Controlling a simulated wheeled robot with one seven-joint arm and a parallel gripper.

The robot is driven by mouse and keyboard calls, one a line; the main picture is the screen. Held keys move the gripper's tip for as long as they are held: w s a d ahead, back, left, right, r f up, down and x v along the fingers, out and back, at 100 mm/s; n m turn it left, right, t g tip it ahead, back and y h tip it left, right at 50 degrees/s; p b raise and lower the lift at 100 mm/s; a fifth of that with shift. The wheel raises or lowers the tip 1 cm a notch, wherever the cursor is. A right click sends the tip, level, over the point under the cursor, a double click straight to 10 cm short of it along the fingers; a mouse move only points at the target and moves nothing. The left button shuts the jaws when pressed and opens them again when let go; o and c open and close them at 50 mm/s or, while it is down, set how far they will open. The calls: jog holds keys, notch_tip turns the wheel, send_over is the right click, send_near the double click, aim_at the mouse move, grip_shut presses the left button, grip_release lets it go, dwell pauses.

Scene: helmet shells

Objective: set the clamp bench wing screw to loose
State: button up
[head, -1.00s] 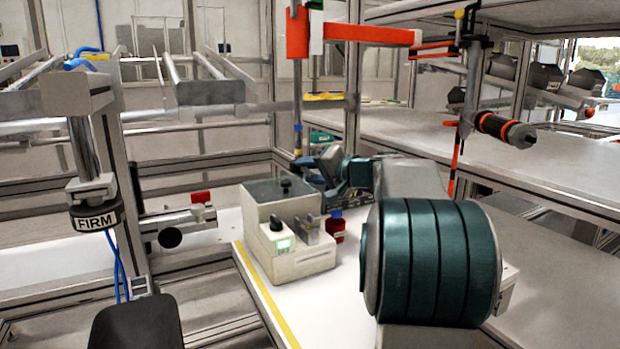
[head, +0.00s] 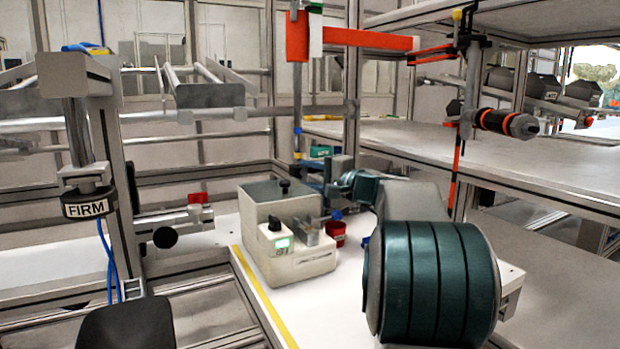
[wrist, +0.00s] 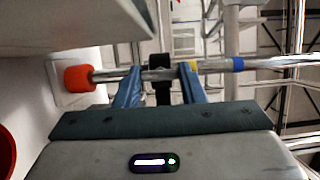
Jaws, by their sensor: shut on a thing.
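In the wrist view my gripper (wrist: 160,84) has its two blue fingers on either side of a black piece (wrist: 161,62) on a metal rod, and is shut on it. This black piece looks like the wing screw, but its shape is partly cut off by my gripper, so I cannot read its setting. The rod (wrist: 213,66) runs across the view, with a red end (wrist: 79,78) at left and yellow and blue bands at right. In the head view my gripper is small and mostly hidden behind my arm and the bench box.
A beige box with a small green display (head: 285,232) stands on the white bench, with a red cup (head: 335,234) close by. A FIRM label (head: 88,208) hangs at left. Bare shelf surface lies at right.

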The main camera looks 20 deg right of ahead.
dwell(0.3)
jog(key=o, duration=1)
jog(key=p+v, duration=0.2)
jog(key=v, duration=1.2)
jog(key=shift+w+f, duration=0.1)
